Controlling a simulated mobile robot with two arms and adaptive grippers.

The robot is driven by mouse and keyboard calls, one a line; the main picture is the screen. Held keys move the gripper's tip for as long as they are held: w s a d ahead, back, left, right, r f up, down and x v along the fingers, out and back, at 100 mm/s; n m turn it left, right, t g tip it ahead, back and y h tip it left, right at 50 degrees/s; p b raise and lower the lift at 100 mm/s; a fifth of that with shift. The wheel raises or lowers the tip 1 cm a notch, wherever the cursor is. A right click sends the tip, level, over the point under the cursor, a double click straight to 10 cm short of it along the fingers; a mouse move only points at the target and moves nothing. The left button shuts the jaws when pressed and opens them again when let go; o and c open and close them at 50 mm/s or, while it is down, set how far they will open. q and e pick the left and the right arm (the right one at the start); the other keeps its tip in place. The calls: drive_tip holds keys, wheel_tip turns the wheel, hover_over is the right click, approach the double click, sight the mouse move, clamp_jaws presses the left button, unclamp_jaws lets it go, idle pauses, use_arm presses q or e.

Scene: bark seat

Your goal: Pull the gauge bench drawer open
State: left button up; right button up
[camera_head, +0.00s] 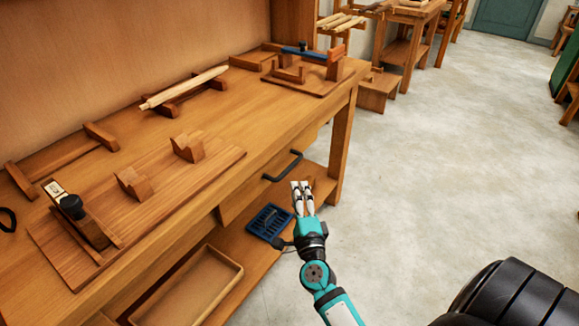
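The gauge bench (215,120) is a long wooden workbench running from the lower left to the upper middle. Its drawer front (243,196) sits under the bench top near the right end and looks flush with the frame. My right gripper (301,184), with pale fingers on a teal and black arm, is just below and right of the handle. I see no contact with the handle. Its fingers lie close together, and whether they are shut is unclear. My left gripper is not in view.
A blue tray (268,220) and a shallow wooden tray (190,288) are on the lower shelf. A plane (80,217), wooden cradles and a pale rod (184,88) lie on top. Open floor (440,170) is to the right.

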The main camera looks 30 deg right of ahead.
sight(291, 165)
drive_tip(key=x, duration=1)
clamp_jaws()
